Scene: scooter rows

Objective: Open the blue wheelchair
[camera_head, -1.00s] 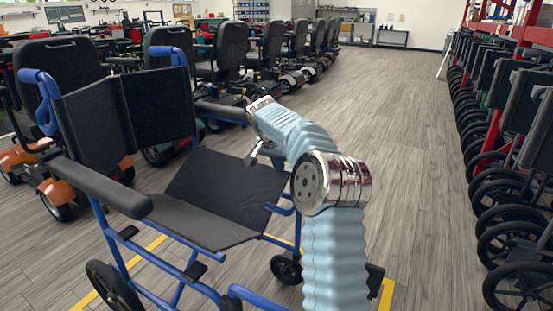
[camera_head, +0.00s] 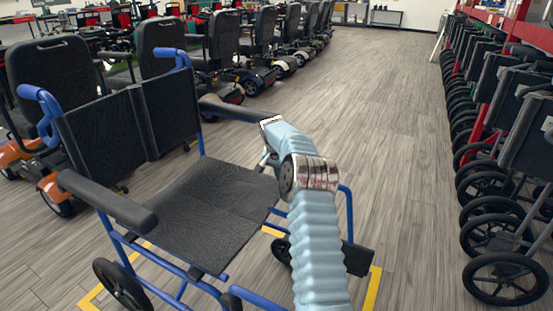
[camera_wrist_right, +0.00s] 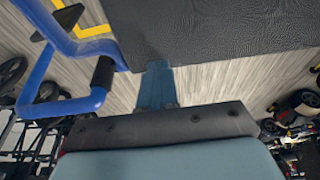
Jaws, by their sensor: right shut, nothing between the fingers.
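The blue wheelchair (camera_head: 170,85) stands in the head view with its black backrest (camera_head: 104,137) upright. Its black seat (camera_head: 205,210) is spread between the side frames and looks nearly flat, with a faint fold line. The near armrest (camera_head: 108,200) and far armrest (camera_head: 235,107) stand apart. My right gripper (camera_head: 263,163) is at the seat's far-side edge, below the far armrest, partly hidden by my wrist. In the right wrist view its fingers (camera_wrist_right: 157,87) are shut, with the seat's black fabric (camera_wrist_right: 215,30) just beyond them. I cannot tell whether they touch. My left gripper is out of view.
Mobility scooters (camera_head: 165,55) stand in a row behind the wheelchair. Folded wheelchairs (camera_head: 510,130) line the right side. Yellow floor tape (camera_head: 372,290) runs around the wheelchair. The grey floor (camera_head: 375,120) between the rows is clear.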

